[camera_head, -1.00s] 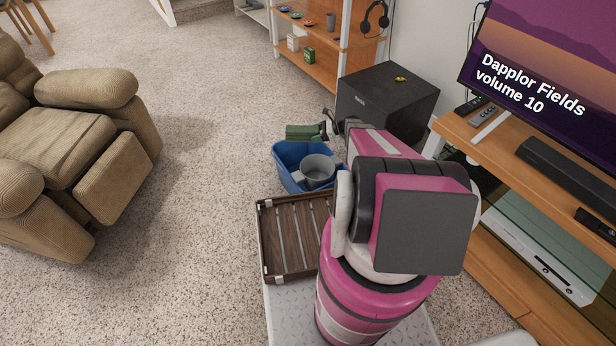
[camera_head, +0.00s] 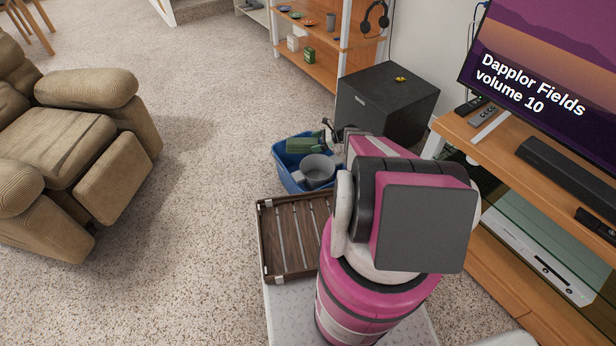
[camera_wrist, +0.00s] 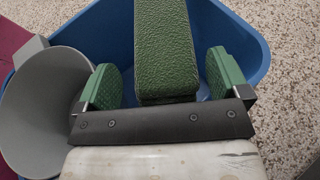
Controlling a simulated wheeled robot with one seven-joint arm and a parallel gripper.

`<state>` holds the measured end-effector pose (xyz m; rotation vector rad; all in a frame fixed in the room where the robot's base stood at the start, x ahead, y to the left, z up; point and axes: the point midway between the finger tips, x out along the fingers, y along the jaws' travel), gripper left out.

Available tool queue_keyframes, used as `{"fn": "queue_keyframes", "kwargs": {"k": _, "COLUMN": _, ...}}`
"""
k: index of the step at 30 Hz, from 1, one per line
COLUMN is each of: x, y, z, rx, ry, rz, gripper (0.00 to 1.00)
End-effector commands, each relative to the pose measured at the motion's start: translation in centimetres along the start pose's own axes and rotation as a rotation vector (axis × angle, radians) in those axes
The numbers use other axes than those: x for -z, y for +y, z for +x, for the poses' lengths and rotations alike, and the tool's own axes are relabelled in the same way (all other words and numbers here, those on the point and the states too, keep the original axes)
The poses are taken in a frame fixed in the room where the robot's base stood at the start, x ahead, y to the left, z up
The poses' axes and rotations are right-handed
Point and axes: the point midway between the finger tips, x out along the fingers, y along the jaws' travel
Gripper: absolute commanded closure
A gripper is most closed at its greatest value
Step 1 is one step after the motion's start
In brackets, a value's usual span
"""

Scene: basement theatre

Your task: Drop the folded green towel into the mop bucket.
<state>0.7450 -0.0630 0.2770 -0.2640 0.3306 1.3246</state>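The blue mop bucket (camera_head: 284,172) stands on the carpet beyond the slatted tray, with a grey round wringer (camera_head: 318,168) at its near side. The folded green towel (camera_head: 303,145) is within the bucket's mouth, near the far side. In the wrist view the towel (camera_wrist: 166,50) lies between and beyond the green-padded fingers of my gripper (camera_wrist: 165,82), with gaps on both sides. My gripper (camera_head: 328,136) is open, over the bucket's right far side. Whether the towel rests on the bottom is hidden.
A black speaker box (camera_head: 385,105) stands close to the right of the bucket. A wooden slatted tray (camera_head: 290,235) lies nearer. The TV stand (camera_head: 500,165) is at the right, a brown recliner (camera_head: 80,130) at the left. Carpet between recliner and bucket is clear.

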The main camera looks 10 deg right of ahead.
Motion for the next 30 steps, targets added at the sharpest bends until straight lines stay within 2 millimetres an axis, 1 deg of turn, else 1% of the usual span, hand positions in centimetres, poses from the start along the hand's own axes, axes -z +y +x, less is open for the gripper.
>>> {"fn": "queue_keyframes", "kwargs": {"k": 7, "x": 0.0, "y": 0.0, "z": -0.1, "rx": 0.0, "ry": 0.0, "rz": 0.0, "gripper": 0.0}}
{"fn": "queue_keyframes", "kwargs": {"k": 11, "x": 0.0, "y": 0.0, "z": -0.8, "rx": 0.001, "ry": 0.0, "rz": 0.001, "gripper": 0.0}}
{"fn": "queue_keyframes", "kwargs": {"k": 14, "x": 0.0, "y": 0.0, "z": -2.2, "rx": 0.003, "ry": 0.0, "rz": 0.001, "gripper": 0.0}}
{"fn": "queue_keyframes", "kwargs": {"k": 21, "x": 0.0, "y": 0.0, "z": -6.8, "rx": 0.003, "ry": 0.0, "rz": 0.0, "gripper": 0.0}}
{"fn": "queue_keyframes", "kwargs": {"k": 24, "x": 0.0, "y": 0.0, "z": -8.4, "rx": 0.002, "ry": 0.0, "rz": 0.0, "gripper": 0.0}}
{"fn": "queue_keyframes", "kwargs": {"k": 27, "x": 0.0, "y": 0.0, "z": -9.6, "rx": 0.001, "ry": 0.0, "rz": 0.0, "gripper": 0.0}}
{"fn": "queue_keyframes", "kwargs": {"k": 30, "x": 0.0, "y": 0.0, "z": -10.4, "rx": 0.0, "ry": 0.0, "rz": 0.0, "gripper": 0.0}}
